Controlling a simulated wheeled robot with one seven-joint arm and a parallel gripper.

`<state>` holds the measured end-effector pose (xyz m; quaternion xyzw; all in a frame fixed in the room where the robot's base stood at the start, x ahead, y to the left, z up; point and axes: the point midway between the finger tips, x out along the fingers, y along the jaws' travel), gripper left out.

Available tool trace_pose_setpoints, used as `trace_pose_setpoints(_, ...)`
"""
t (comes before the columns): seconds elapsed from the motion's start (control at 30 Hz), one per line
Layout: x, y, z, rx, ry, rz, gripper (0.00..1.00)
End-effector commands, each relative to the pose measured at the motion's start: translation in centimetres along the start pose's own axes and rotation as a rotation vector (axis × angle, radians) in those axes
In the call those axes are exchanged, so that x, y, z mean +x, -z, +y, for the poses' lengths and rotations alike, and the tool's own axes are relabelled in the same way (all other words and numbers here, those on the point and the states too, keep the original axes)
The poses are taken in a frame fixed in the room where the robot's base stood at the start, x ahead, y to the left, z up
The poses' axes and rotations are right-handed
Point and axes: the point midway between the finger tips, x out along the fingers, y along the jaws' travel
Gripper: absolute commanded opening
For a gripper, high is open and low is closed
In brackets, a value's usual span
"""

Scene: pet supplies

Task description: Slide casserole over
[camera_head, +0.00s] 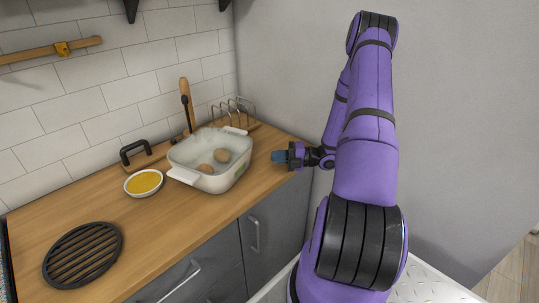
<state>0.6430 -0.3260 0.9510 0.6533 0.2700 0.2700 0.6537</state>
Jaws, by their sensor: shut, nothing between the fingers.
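The casserole (226,178) is a white dish with two side handles, standing upright on the wooden counter near its right end. Two brown eggs (222,156) lie inside it. My gripper (277,157) is to the right of the casserole, low over the counter's right end, with its blue fingertips pointing left at the dish. The fingers are shut with nothing between them. A small gap shows between the fingertips and the dish wall.
A small bowl of yellow food (144,182) sits just left of the casserole. A round black trivet (82,254) lies front left on the counter (160,232). A black-handled item (135,152), a wooden-handled tool (186,100) and a wire rack (238,108) stand behind, by the tiled wall.

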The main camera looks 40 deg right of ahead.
Motion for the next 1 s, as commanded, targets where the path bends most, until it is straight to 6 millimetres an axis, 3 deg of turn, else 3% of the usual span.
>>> trace_pose_setpoints(0.2,-4.5,-0.1,0.0,-0.001,0.000,-0.002,0.00)
trace_pose_setpoints(0.5,-7.7,0.0,0.0,0.000,0.000,0.001,0.00)
trace_pose_setpoints(0.77,-7.6,0.0,0.5,-0.020,0.007,0.017,0.00)
trace_pose_setpoints(0.87,-6.6,0.3,1.8,-0.077,0.031,0.065,0.00)
trace_pose_setpoints(1.0,-4.2,1.2,5.1,-0.238,0.089,0.193,0.00)
